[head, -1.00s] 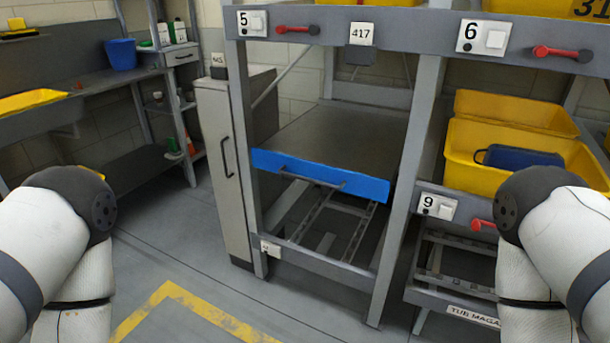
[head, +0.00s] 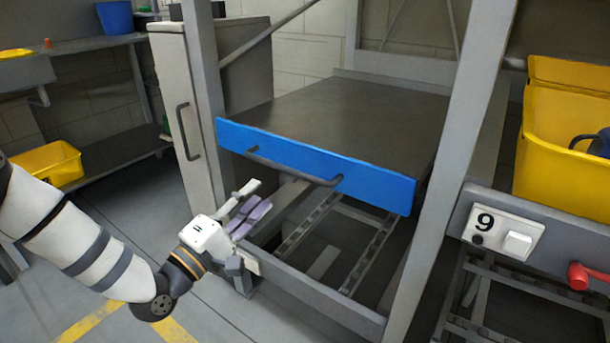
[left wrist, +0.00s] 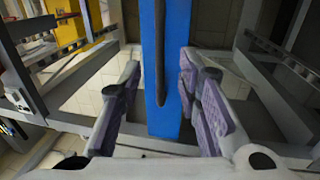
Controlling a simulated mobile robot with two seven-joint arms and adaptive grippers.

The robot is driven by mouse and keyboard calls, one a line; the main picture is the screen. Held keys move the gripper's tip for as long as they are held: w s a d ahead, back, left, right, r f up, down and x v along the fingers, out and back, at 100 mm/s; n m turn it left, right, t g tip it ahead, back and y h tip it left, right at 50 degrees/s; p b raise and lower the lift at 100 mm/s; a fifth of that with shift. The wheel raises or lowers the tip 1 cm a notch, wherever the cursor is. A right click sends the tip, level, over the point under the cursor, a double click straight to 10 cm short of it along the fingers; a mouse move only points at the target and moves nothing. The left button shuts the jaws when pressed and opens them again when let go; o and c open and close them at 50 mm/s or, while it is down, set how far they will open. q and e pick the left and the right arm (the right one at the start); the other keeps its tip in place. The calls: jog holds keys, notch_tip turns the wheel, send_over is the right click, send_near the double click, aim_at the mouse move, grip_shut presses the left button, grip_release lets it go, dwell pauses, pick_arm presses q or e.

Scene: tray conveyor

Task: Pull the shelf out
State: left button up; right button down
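The shelf (head: 340,115) is a flat dark-grey board in a grey rack, with a blue front panel (head: 375,183). A dark bar handle (head: 285,172) runs along the panel. My left gripper (head: 253,200) is open and empty, in front of and below the handle's left part. In the left wrist view the blue panel (left wrist: 174,85) and the handle (left wrist: 159,55) stand upright between the spread fingers, farther off than the fingertips. I see no contact with the handle. My right gripper is not in view.
Grey rack posts (head: 450,150) flank the shelf, and a lower rail (head: 310,298) crosses below it. A grey cabinet (head: 185,110) stands at left. Yellow bins (head: 560,160) and a red knob (head: 580,277) are at right. The floor in front is open.

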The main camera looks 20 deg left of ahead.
aim_at(284, 166)
pick_arm(q)
jog(key=b+x, duration=0.1)
jog(key=x, duration=0.9)
jog(key=shift+w, duration=0.1)
grip_shut()
